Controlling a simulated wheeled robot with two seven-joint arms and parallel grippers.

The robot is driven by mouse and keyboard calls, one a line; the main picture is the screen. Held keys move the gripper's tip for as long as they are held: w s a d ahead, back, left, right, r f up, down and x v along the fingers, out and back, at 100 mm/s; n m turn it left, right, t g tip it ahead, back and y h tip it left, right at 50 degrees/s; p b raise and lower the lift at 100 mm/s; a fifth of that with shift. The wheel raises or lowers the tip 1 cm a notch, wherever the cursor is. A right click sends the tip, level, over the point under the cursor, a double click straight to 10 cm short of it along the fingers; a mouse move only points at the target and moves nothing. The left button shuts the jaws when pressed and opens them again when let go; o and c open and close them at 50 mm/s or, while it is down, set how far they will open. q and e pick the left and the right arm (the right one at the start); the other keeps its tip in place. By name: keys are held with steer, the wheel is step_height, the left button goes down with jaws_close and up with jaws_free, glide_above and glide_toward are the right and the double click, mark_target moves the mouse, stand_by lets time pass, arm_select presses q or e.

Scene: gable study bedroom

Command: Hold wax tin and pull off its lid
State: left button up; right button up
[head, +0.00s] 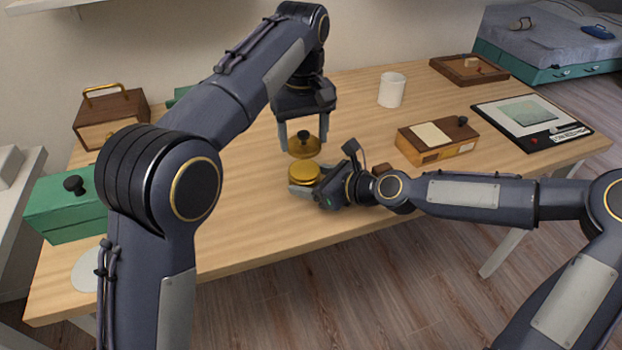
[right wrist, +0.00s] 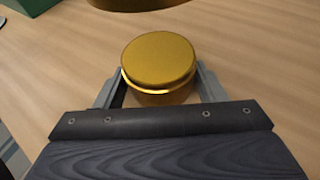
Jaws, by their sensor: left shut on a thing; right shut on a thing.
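The round gold wax tin (head: 304,172) stands upright at the middle of the wooden table's near half; it also shows in the right wrist view (right wrist: 158,62). My right gripper (head: 306,182) is shut around the tin's sides, one finger on each side, as seen in the right wrist view. The gold lid (head: 305,152) with its dark knob is above and apart from the tin. My left gripper (head: 304,138) points down and is shut on the lid's knob. The lid's underside edge shows at the top of the right wrist view (right wrist: 140,4).
A white cup (head: 391,90), a wooden box with a pale top panel (head: 437,140), a tray (head: 468,69) and a drawing board (head: 531,124) stand to the right. A green box (head: 70,208) and a brown box (head: 112,118) are at left. The table's front middle is clear.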

mark_target(304, 133)
arm_select(q)
steer(key=shift+r, duration=2.25)
arm_select(e)
steer(key=o, duration=1.2)
steer(key=shift+d, duration=0.15)
steer(key=v, duration=1)
steer(key=shift+s, duration=0.1)
steer(key=shift+v, duration=0.9)
arm_select(q)
steer(key=shift+d, duration=0.1)
